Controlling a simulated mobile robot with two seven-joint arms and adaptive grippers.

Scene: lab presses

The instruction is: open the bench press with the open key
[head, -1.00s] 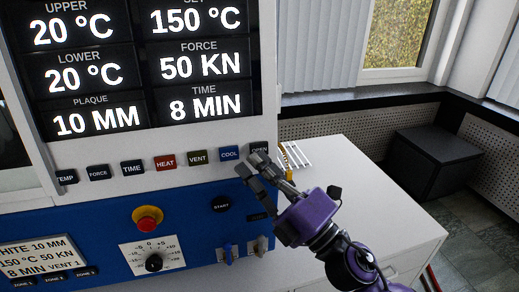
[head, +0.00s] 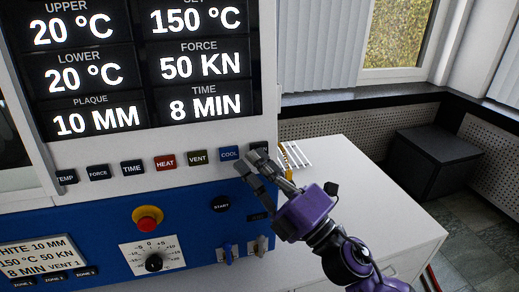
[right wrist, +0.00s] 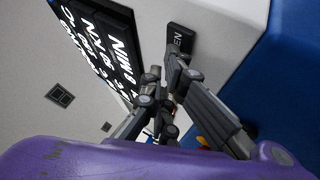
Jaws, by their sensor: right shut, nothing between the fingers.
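The bench press (head: 105,215) fills the left of the head view, with a white upper panel and a blue lower front. The dark open key (head: 259,146) is at the right end of its key row, partly covered by a finger of my right gripper (head: 252,162). In the right wrist view the open key (right wrist: 180,40) is at the top centre, with part of its lettering showing. My right gripper (right wrist: 164,74) is shut and empty, its fingertips close to the key's near edge. I cannot tell whether they touch it. My left gripper is out of view.
The cool key (head: 229,153) is close beside the fingers on the left. The start button (head: 221,204) and two small levers (head: 228,253) are below. A white counter (head: 350,160) extends right of the press. A dark cabinet (head: 432,165) stands farther back.

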